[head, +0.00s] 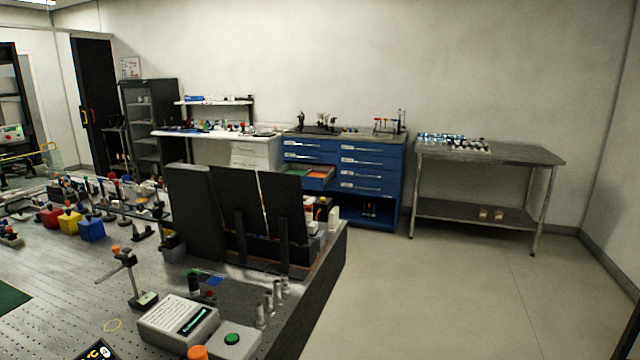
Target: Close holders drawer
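A blue drawer cabinet (372,157) stands against the back wall, across the room. One drawer (318,183) in its left column is pulled out, with green and orange areas showing inside. Black upright panels on the near bench hide the area below this drawer. The other visible drawers look shut. Their labels are too small to read, so I cannot tell by label which is the holders drawer. Neither of my grippers is in view.
The optical bench (60,300), crowded with mounts and boxes, fills the left foreground. Black panels (234,215) stand near its right end. A steel table (490,152) is right of the cabinet. The floor (450,290) in front of table and cabinet is clear.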

